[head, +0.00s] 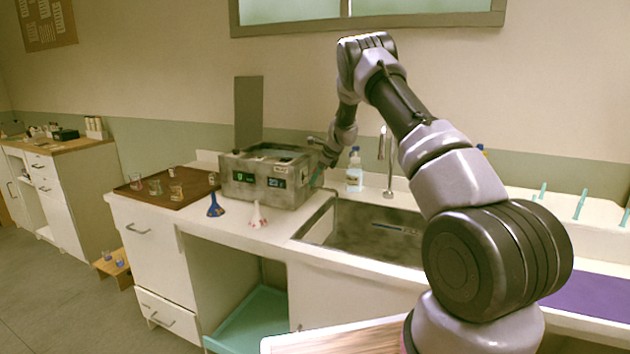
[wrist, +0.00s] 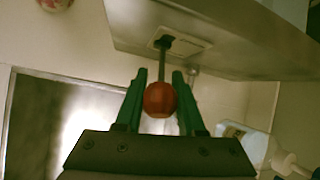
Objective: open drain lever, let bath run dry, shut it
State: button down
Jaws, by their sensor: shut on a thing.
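The bath (head: 265,178) is a worn grey metal box with lit displays on its front, standing on the counter left of the sink. A tall grey panel (head: 248,110) stands up behind it. In the wrist view the bath's side (wrist: 225,45) is overhead. The drain lever (wrist: 163,62) is a dark rod from a plate on that side, ending in a red ball knob (wrist: 160,99). My gripper (wrist: 159,80) has its green fingers shut on the knob, one on each side. In the head view my gripper (head: 317,178) is at the bath's right side; the lever is too small to make out.
The sink (head: 375,235) with a tall tap (head: 387,165) is right of the bath. A blue-labelled bottle (head: 354,172) stands behind. A blue flask (head: 215,206) and a white, red-spotted flask (head: 257,215) stand in front. A brown tray (head: 150,195) with small glasses is at left.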

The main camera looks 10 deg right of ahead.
jog(key=shift+r+h, duration=0.15)
jog(key=shift+h, duration=0.15)
jog(key=c, duration=0.5)
grip_release()
jog(key=v, duration=1)
jog(key=shift+d+r, duration=0.15)
jog(key=shift+r, duration=0.2)
jog(key=shift+r, duration=0.1)
